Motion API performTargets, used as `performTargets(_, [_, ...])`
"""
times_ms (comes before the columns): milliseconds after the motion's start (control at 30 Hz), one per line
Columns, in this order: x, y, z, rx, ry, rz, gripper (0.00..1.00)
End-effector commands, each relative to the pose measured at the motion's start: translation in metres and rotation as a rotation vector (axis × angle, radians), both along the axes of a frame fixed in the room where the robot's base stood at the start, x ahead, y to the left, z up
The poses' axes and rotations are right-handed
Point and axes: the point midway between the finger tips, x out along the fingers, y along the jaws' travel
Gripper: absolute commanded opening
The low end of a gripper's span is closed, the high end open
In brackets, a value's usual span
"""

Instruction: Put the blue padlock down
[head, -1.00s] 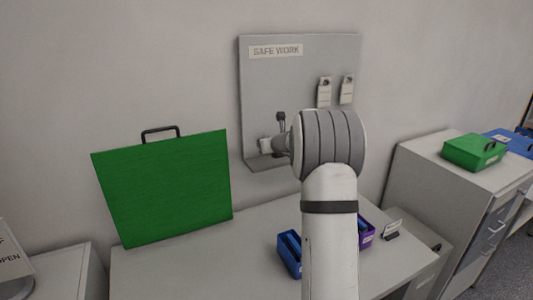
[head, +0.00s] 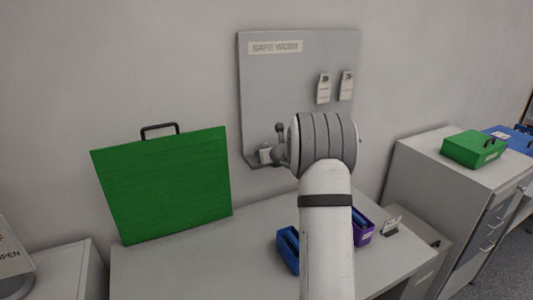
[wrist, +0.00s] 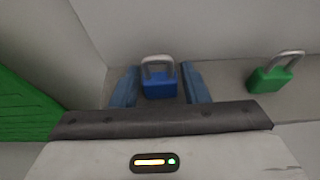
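The blue padlock (wrist: 160,84) shows in the wrist view, upright with its grey shackle up, between the two blue fingers of my gripper (wrist: 160,76). A narrow gap shows on each side of its body, so the fingers look open around it. Behind it is a pale grey surface, and it appears to stand on the grey ledge; its underside is hidden. In the head view my wrist and forearm are in front of the lower part of the SAFE WORK board (head: 300,85), and the padlock cannot be made out there.
A green padlock (wrist: 270,79) stands right of my gripper. Two white tags (head: 335,87) hang on the board. A green panel case (head: 165,185) stands at the left of the table (head: 215,255). Blue (head: 289,250) and purple (head: 362,228) bins stand near my arm.

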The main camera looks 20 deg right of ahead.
Motion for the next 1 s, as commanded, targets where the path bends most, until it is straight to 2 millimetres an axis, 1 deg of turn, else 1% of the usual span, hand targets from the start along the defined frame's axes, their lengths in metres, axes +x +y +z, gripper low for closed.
performTargets(33, [0.000, 0.000, 0.000, 0.000, 0.000, 0.000, 0.45])
performTargets(100, [0.000, 0.000, 0.000, 0.000, 0.000, 0.000, 0.51])
performTargets(133, [0.000, 0.000, 0.000, 0.000, 0.000, 0.000, 0.52])
performTargets(333, [0.000, 0.001, 0.000, 0.000, 0.000, 0.001, 0.52])
performTargets(467, [0.000, 0.001, 0.005, 0.000, 0.000, 0.001, 0.52])
performTargets(567, [-0.010, 0.000, 0.006, -0.001, -0.001, -0.001, 0.52])
performTargets(667, [-0.026, 0.000, 0.013, -0.002, -0.002, 0.001, 0.52])
performTargets(900, [-0.072, -0.002, 0.032, -0.001, -0.002, -0.001, 0.52])
performTargets(1000, [-0.087, -0.002, 0.038, -0.001, -0.002, 0.000, 0.52])
